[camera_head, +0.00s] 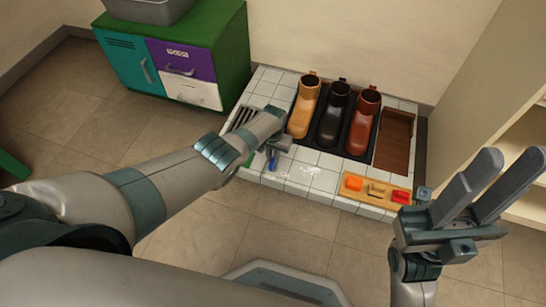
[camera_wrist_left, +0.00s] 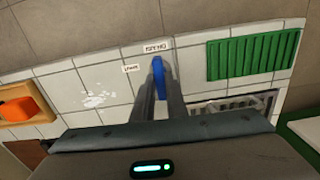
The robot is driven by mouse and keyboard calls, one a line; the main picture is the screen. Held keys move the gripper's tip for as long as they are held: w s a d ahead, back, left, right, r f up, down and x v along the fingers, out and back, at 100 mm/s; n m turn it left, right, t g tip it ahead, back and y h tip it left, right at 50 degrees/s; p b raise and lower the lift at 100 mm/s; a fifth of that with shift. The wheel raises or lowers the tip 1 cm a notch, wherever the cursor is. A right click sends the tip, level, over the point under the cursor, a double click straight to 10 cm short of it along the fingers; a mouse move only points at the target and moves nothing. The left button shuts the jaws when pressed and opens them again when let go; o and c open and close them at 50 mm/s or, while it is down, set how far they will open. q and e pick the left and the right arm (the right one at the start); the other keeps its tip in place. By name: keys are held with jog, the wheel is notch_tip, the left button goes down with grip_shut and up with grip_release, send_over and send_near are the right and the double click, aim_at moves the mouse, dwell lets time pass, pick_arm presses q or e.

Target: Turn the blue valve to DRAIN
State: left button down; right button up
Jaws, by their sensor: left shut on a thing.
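The blue valve (camera_wrist_left: 158,78) shows in the left wrist view as a narrow blue handle between my left gripper's fingers. My left gripper (camera_head: 270,160) is shut on this handle at the front of the white tiled platform. In the head view only a bit of blue (camera_head: 273,164) shows below the gripper. Two small white labels, one beyond the handle (camera_wrist_left: 158,46) and one beside it (camera_wrist_left: 131,68), are too small to read surely. My right gripper (camera_head: 514,162) is open and empty, raised at the right.
The tiled platform (camera_head: 307,176) holds several boots in a dark tray and a wooden tray (camera_head: 395,138). A yellow board (camera_head: 375,190) with coloured pieces lies at its front right. A green slatted panel (camera_wrist_left: 252,56) and a grate lie near the valve. A cabinet (camera_head: 180,60) stands behind left.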

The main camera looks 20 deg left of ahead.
pick_arm(q)
jog(key=shift+n, duration=0.3)
jog(key=c, duration=1.8)
grip_release()
jog(key=shift+o, duration=0.2)
jog(key=shift+r, duration=0.15)
